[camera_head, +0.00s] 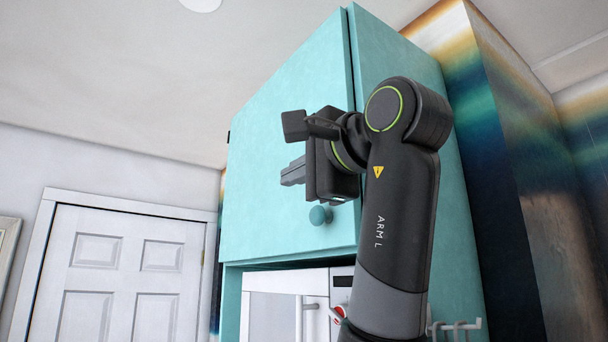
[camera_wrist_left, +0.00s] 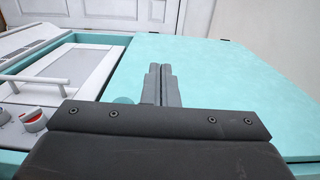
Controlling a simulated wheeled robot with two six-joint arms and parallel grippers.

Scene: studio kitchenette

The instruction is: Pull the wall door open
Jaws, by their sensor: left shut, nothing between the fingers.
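The wall door (camera_head: 285,110) is the turquoise front of a wall cabinet, with a small round knob (camera_head: 320,215) near its lower right corner. A narrow dark seam runs along its right edge; I cannot tell whether it is slightly ajar. My left gripper (camera_head: 292,172) is shut and empty, in front of the door and above the knob, its fingers pointing left. In the left wrist view the shut fingers (camera_wrist_left: 160,72) lie over the door (camera_wrist_left: 225,85), with the knob (camera_wrist_left: 123,100) partly hidden beside them. My right gripper is out of view.
A white microwave (camera_head: 268,312) with an upright handle and a red dial (camera_head: 338,314) sits below the cabinet door. Hooks (camera_head: 460,325) hang at the lower right. A white panelled room door (camera_head: 118,265) stands behind at the left. The space left of the cabinet looks clear.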

